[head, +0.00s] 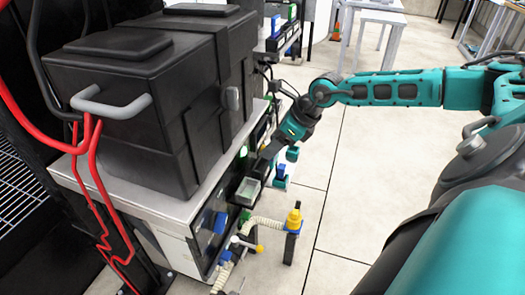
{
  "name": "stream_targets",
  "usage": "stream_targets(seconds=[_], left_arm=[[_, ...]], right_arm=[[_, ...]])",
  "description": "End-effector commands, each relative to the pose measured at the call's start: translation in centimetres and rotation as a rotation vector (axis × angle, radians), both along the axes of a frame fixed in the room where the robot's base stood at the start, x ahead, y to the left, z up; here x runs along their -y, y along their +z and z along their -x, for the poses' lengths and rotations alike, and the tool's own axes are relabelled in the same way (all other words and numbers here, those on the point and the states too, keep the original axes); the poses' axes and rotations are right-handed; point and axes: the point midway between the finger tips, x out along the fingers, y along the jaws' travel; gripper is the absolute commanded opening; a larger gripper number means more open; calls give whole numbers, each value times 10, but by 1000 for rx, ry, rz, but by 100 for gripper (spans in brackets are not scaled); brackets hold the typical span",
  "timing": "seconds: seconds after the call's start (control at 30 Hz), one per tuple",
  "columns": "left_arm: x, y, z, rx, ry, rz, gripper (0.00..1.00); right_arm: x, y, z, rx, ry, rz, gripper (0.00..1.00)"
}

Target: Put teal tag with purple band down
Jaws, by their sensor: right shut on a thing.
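My right gripper (270,151) reaches in from the right, down to the front of the bench unit. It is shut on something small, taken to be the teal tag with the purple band. The held piece is too small and too hidden by the fingers for its band to be made out. A small grey open tray (247,190) sits just below and left of the fingertips. My left gripper is out of view.
A large black case (130,110) stands on the white bench (170,208). Small teal and blue parts (281,174) show right of the tray. A yellow-topped fitting (293,220) with a pale hose stands nearer. Open floor (365,190) lies to the right.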

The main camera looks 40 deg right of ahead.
Motion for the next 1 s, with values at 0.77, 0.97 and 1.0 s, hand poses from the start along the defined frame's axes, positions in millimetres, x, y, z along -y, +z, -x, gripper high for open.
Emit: stream_targets(seconds=[0.77,0.97,1.0], left_arm=[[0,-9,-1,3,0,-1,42],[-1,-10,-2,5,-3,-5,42],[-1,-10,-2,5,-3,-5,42]], right_arm=[[-15,-35,-29,-1,0,0,29],[-15,-36,-29,-1,-1,0,62],[-15,-36,-29,-1,-1,0,66]])
